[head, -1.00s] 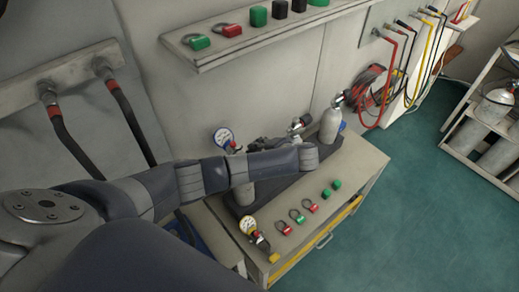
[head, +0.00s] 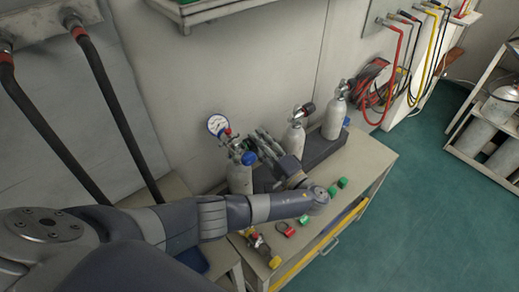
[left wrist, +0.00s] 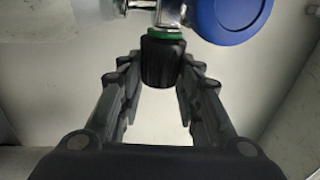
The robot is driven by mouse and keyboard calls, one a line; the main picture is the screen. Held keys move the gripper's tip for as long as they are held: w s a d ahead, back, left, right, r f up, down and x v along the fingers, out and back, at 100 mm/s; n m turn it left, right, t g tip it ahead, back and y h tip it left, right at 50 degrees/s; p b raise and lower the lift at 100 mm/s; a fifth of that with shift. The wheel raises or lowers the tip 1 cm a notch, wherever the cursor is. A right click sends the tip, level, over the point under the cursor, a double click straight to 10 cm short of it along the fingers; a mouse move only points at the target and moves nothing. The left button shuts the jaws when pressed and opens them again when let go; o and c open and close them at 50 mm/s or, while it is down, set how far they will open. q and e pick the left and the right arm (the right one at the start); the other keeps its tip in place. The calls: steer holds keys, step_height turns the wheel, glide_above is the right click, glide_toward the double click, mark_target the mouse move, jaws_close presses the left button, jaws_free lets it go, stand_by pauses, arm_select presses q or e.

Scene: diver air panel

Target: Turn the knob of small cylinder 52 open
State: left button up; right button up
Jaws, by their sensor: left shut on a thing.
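Several small grey cylinders stand in a dark rack on the bench. The leftmost cylinder (head: 240,178) has a valve with a white-faced gauge (head: 217,125) and a blue round part (head: 249,158). I cannot read any number on it. My left gripper (head: 262,142) reaches to this valve from the right. In the left wrist view, a black ribbed knob (left wrist: 162,63) with a green ring sits between the fingertips of my left gripper (left wrist: 160,76), which is shut on it. The blue round part also shows there, beside the valve (left wrist: 230,15). My right gripper is not in view.
Two more cylinders, a middle one (head: 293,138) and a right one (head: 335,115), stand close to the right of my gripper. Red and green caps (head: 333,191) lie along the bench front. Hoses hang at left and right.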

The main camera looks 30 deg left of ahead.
arm_select(q)
steer(key=shift+f+y+b, duration=0.2)
steer(key=shift+y+b, duration=0.3)
steer(key=shift+b, duration=0.1)
steer(key=o, duration=1.1)
steer(key=shift+r, duration=0.1)
steer(key=v, duration=1.2)
steer(key=shift+s, duration=0.1)
